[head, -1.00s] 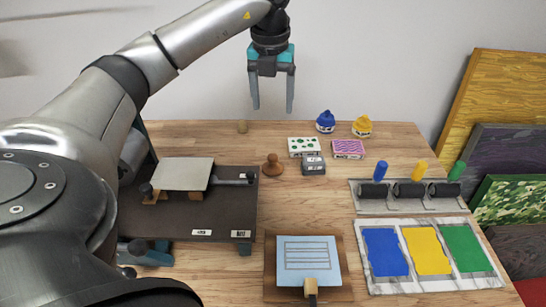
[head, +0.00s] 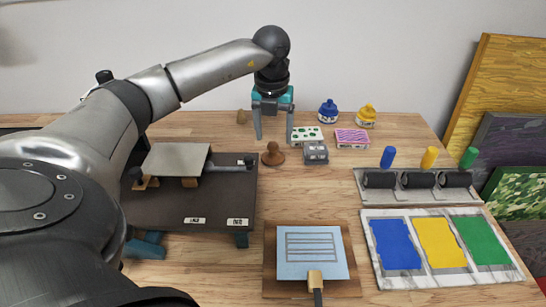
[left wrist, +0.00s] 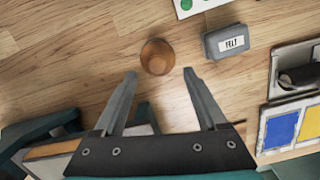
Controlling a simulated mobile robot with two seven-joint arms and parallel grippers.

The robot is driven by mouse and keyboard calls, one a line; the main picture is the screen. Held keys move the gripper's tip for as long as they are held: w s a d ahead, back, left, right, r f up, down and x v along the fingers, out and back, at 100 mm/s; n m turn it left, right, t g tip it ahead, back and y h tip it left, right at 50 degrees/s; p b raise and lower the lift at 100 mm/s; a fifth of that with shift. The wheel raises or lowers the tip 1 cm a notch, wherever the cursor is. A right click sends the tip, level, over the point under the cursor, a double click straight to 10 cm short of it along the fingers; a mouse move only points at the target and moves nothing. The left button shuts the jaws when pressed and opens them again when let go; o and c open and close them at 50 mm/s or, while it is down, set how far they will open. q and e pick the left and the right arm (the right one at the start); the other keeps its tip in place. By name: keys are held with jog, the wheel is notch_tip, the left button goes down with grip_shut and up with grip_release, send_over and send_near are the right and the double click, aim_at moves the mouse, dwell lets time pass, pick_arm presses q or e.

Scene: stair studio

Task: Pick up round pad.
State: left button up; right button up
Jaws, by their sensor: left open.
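The round pad (head: 273,155) is a small brown wooden disc with a knob on top. It sits upright on the wooden table, right of the dark press. It also shows in the left wrist view (left wrist: 157,57), just beyond the fingertips. My left gripper (head: 274,138) points down with its two fingers apart and empty. In the head view its fingertips lie just above and to either side of the pad. In the left wrist view the open fingers (left wrist: 160,74) point toward the pad, with no contact visible. My right gripper is out of view.
A grey felt box (head: 316,153) stands close right of the pad, with a green-dotted card (head: 306,136) behind it. The dark press (head: 180,208) is at left. Rollers (head: 421,181) and colour trays (head: 439,245) are at right. Bare table lies in front of the pad.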

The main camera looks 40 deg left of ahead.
aim_at(273, 145)
pick_arm(q)
jog(key=f, duration=0.1)
jog(key=f+b, duration=0.1)
jog(key=f, duration=0.3)
jog(key=shift+w+a+f, duration=0.15)
jog(key=shift+w+a, duration=0.15)
jog(key=shift+a, duration=0.05)
grip_shut()
dwell(0.3)
